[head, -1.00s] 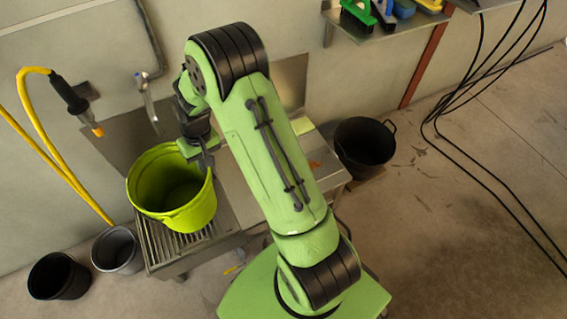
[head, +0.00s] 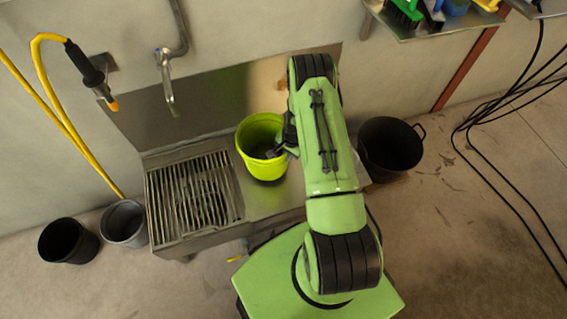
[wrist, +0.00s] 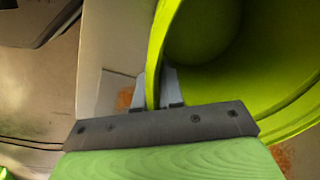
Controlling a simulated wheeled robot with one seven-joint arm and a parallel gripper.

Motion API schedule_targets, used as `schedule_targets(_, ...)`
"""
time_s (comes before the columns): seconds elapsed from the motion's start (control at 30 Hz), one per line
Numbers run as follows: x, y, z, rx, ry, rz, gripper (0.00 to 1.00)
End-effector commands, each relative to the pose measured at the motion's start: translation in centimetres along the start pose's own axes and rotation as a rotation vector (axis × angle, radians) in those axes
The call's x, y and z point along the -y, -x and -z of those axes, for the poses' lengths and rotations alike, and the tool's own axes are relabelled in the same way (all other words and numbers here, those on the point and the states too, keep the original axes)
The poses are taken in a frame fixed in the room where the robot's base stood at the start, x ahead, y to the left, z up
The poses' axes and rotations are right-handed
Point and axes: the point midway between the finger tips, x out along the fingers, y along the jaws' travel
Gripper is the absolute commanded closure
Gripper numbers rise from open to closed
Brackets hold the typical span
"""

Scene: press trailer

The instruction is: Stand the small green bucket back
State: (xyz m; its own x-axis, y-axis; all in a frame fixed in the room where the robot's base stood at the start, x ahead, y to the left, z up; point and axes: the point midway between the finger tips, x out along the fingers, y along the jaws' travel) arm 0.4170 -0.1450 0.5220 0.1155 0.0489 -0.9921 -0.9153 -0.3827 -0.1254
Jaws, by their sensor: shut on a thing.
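The small green bucket (head: 262,166) is upright, mouth up, over the smooth metal counter to the right of the slatted drain grate. My gripper (head: 282,148) is at the bucket's right rim in the head view, partly hidden by my arm. In the wrist view the fingers of my gripper (wrist: 160,92) are shut on the bucket's wall (wrist: 157,50), one on each side of the rim. The bucket's inside looks empty. I cannot tell whether its base touches the counter.
The slatted grate (head: 193,195) is bare. A black tub (head: 390,148) stands on the floor at right; a black bucket (head: 68,242) and a grey bucket (head: 124,222) stand at left. A yellow hose (head: 45,110) hangs on the wall. A shelf (head: 425,28) is above.

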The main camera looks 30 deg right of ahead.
Motion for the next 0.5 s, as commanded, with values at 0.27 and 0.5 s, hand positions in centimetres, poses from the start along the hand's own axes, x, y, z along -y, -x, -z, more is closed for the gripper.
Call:
schedule_targets(0.27,-0.4,-4.1,0.0,-0.001,0.002,0.001,1.0)
schedule_targets(0.5,-0.4,-3.9,0.0,-0.001,0.003,0.001,1.0)
